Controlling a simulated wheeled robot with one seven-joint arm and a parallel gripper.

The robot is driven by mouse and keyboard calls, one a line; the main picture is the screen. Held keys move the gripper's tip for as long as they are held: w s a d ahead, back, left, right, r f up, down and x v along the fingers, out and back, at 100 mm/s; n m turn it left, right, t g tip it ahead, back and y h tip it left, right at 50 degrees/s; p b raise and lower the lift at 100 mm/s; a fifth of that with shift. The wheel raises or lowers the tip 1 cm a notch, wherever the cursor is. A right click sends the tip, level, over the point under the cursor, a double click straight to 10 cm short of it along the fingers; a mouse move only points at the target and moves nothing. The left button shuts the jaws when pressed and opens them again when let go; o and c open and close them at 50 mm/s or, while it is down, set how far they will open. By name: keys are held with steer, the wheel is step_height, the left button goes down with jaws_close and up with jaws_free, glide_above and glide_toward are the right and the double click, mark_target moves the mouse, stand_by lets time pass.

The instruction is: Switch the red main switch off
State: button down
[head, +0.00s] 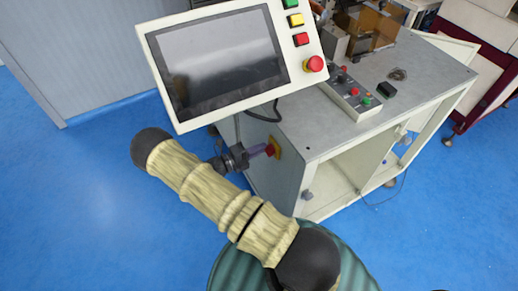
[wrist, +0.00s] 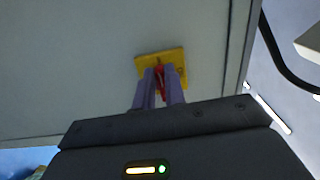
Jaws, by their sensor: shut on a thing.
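The red main switch (wrist: 160,82) sits on a yellow plate (wrist: 145,60) on the grey side wall of the machine cabinet. My gripper (wrist: 159,76) has its two purple fingers on either side of the red handle and is shut on it. In the head view my gripper (head: 265,150) reaches the cabinet side below the screen. There a little of the red switch (head: 270,151) and the yellow plate (head: 277,146) shows beside the fingertips. The fingers hide much of the handle, so its exact angle is hard to tell.
A tilted screen panel (head: 225,65) with coloured buttons and a red emergency stop (head: 314,64) hangs just above my arm. A small button box (head: 351,95) lies on the cabinet top (head: 415,75). Blue floor (head: 95,185) is clear at the left.

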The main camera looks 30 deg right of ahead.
steer(key=shift+a, duration=0.1)
steer(key=c, duration=1.5)
jaws_free()
steer(key=shift+o, duration=0.2)
steer(key=a+b, duration=0.3)
steer(key=a, duration=1.4)
steer(key=shift+s+a+b, duration=0.2)
steer(key=shift+s+b, duration=0.1)
steer(key=shift+b, duration=0.05)
